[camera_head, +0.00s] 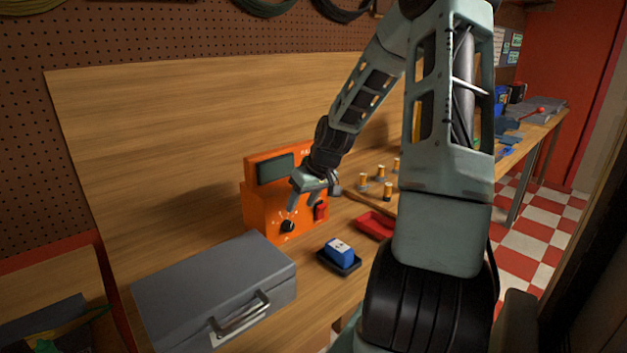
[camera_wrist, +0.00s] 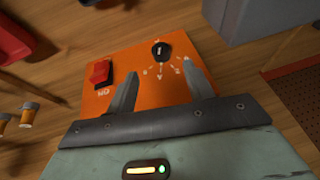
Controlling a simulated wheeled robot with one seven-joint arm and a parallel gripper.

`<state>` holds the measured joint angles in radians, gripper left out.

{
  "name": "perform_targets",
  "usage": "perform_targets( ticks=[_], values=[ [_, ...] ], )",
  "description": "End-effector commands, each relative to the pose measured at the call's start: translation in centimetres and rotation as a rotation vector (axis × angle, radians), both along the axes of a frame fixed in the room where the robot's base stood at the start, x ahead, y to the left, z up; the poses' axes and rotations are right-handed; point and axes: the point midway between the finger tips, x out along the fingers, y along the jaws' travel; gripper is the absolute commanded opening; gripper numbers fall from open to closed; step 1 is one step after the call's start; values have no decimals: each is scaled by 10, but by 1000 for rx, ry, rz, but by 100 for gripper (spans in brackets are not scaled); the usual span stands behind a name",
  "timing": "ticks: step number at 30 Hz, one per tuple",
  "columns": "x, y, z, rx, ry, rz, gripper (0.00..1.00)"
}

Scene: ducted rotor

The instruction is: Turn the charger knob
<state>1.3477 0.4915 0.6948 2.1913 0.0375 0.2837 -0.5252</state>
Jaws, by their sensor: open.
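The orange charger (camera_head: 262,207) stands on the workbench against the wooden back panel, with a dark screen at its upper front. Its black knob (camera_head: 288,226) is low on the front face, and a red switch (camera_head: 320,212) is to the right of it. In the wrist view the knob (camera_wrist: 160,51) sits beyond my fingertips, with white marks around it, and the red switch (camera_wrist: 99,73) is at the left. My gripper (camera_head: 303,204) is open and empty in front of the charger, above the knob. In the wrist view my gripper (camera_wrist: 160,66) has its fingers apart, and they appear not to touch the knob.
A grey metal case (camera_head: 215,287) lies left of the charger. A blue block (camera_head: 339,251) sits in a dark tray in front.

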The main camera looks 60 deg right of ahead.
Motion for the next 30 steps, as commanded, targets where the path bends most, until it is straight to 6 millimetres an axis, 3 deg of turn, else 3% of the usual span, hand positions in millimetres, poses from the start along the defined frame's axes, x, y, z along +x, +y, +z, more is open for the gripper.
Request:
perform_targets(
  ticks=[6,12,30],
  values=[
    [-20,-4,44,-2,-1,-5,52],
    [-30,-5,68,-1,1,-3,52],
    [-34,-4,76,2,0,1,52]
  ],
)
